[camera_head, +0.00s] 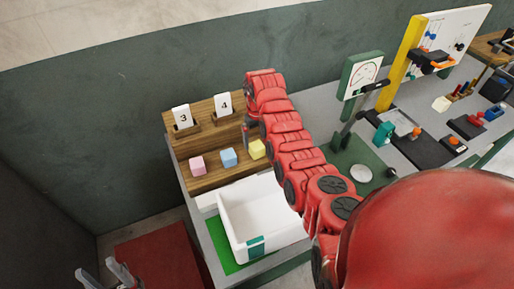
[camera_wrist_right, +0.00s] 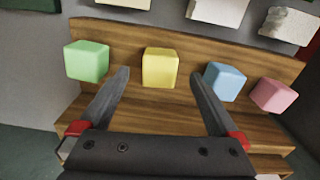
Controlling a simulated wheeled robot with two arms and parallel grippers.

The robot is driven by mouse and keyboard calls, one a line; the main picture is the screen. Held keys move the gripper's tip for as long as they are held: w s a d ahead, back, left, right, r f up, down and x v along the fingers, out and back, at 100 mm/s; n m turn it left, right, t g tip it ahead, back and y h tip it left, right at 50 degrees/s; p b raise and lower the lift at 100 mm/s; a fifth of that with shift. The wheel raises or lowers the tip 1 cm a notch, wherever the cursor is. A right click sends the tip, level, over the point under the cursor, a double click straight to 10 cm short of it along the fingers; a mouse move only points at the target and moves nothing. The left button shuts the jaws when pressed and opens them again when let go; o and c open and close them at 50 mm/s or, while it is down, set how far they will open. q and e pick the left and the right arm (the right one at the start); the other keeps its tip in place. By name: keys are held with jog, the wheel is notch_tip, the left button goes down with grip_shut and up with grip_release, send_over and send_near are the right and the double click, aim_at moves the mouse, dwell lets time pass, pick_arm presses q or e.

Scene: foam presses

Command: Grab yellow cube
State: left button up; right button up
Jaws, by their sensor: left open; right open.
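The yellow cube (camera_head: 257,149) sits on the wooden stepped stand (camera_head: 207,182), partly beside my right arm in the head view. In the right wrist view the yellow cube (camera_wrist_right: 160,67) stands between a green cube (camera_wrist_right: 87,61) and a blue cube (camera_wrist_right: 217,81). My right gripper (camera_wrist_right: 161,74) is open, its two fingertips appearing on either side of the yellow cube in the picture. Whether the fingers are level with the cube I cannot tell. My left gripper (camera_head: 104,274) is open and empty at the lower left, far from the cubes.
A pink cube (camera_head: 197,166) stands left of the blue one. Number cards 3 (camera_head: 183,117) and 4 (camera_head: 224,105) stand behind. A white bin (camera_head: 232,223) is in front of the stand. My right arm hides the green cube in the head view.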

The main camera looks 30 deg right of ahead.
aim_at(258, 147)
jog(key=shift+f+p, duration=0.45)
jog(key=shift+p, duration=0.1)
jog(key=shift+f+p, duration=0.6)
jog(key=shift+f, duration=1.15)
jog(key=shift+w+f, duration=0.1)
jog(key=shift+f, duration=0.45)
jog(key=shift+c, duration=0.7)
jog(key=c, duration=1.3)
jog(key=shift+r, duration=0.1)
